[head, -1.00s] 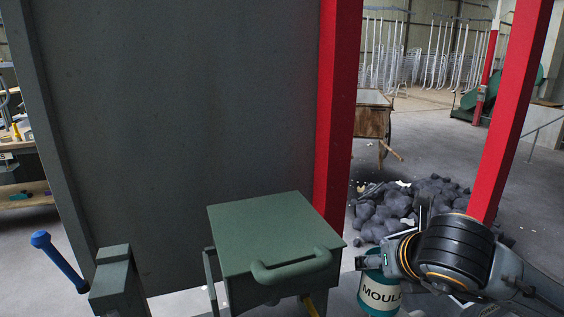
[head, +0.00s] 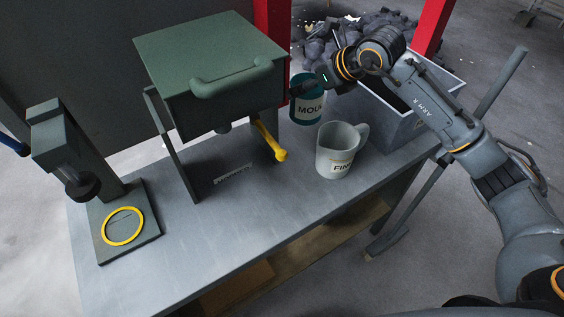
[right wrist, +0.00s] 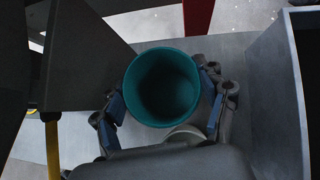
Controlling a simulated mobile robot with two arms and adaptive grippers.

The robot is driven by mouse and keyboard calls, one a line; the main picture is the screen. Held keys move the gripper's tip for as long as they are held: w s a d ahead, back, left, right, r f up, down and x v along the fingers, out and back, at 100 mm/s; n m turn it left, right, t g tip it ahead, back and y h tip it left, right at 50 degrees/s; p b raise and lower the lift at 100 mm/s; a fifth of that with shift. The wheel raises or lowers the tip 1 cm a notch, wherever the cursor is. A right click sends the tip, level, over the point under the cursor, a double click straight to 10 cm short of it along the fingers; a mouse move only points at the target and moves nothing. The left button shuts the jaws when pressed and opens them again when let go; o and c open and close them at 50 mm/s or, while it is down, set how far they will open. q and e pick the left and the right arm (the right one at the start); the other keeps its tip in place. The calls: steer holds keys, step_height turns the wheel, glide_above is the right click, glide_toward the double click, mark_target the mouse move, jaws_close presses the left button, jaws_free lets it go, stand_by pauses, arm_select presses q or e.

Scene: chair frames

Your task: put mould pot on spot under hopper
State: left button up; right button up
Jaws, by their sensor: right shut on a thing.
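The mould pot (head: 308,110) is a teal, open-topped pot with a white "MOUL…" label, upright beside the right side of the hopper. My right gripper (head: 305,87) is shut on it near its rim; the right wrist view shows the empty-looking pot (right wrist: 162,88) between both fingers. I cannot tell whether its base touches the bench. The hopper (head: 208,60) is a green box on legs with a spout below. The bench spot under it (head: 232,174) bears small, unreadable pale lettering and is bare. My left gripper is not in view.
A grey jug labelled "FIN…" (head: 340,150) stands in front of the pot. A yellow lever (head: 268,140) hangs at the hopper's right front. A grey bin (head: 400,120) is at right. A press with a yellow ring (head: 122,226) stands at left. The bench front (head: 220,222) is clear.

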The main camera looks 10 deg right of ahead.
steer(key=shift+w+d+f, duration=0.1)
steer(key=shift+w+f, duration=0.15)
steer(key=shift+f, duration=0.1)
step_height(320, 180, down, 10)
steer(key=shift+r+p, duration=0.1)
steer(key=shift+p, duration=0.7)
steer(key=shift+w, duration=0.1)
steer(key=shift+f, duration=0.25)
steer(key=o, duration=1.4)
